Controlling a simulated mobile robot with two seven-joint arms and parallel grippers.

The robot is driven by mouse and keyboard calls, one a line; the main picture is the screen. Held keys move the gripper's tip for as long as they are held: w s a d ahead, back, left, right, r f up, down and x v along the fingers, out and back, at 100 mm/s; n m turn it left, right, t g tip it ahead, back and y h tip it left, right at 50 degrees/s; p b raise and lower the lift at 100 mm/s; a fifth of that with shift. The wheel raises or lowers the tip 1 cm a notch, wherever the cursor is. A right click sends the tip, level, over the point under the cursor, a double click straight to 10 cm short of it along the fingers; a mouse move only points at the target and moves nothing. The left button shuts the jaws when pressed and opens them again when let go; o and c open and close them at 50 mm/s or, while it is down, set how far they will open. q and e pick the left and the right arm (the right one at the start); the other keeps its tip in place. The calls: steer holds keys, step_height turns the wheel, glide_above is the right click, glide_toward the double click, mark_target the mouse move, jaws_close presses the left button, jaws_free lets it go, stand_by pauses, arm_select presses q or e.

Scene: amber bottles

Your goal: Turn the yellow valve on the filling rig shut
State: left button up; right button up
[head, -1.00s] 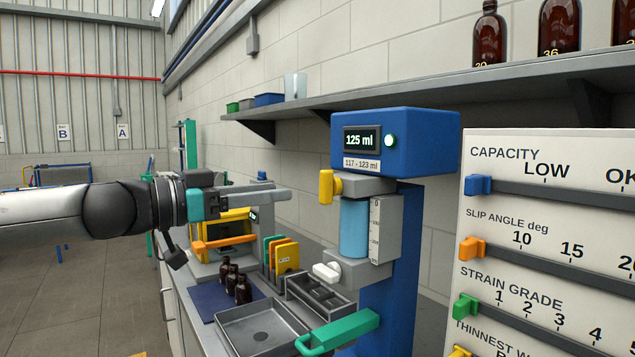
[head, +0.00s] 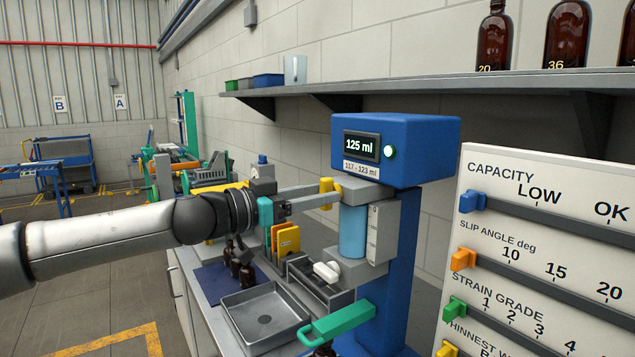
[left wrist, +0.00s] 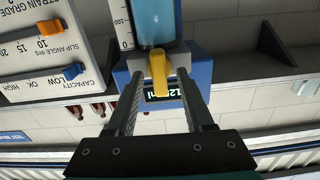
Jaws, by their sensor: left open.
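The yellow valve (head: 326,188) sticks out from the grey upper block of the blue filling rig (head: 398,147), with its handle upright in the head view. Below it is the cylinder of blue liquid (head: 353,232). The display (head: 361,146) reads 125 ml, above a label of 117 - 123 ml. My left gripper (head: 318,195) reaches in from the left at valve height and is open. In the left wrist view the yellow handle (left wrist: 158,72) lies between the two fingers, with gaps at both sides; I cannot tell whether either finger touches it. My right gripper is not in view.
A slider board (head: 545,240) stands close at the right. A grey tray (head: 263,318) and brown bottles (head: 245,272) are on the bench below my arm. A shelf (head: 420,95) runs above.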

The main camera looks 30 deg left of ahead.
arm_select(q)
steer(key=shift+w+d, duration=0.1)
steer(key=shift+w, duration=0.05)
jaws_close()
stand_by(0.5)
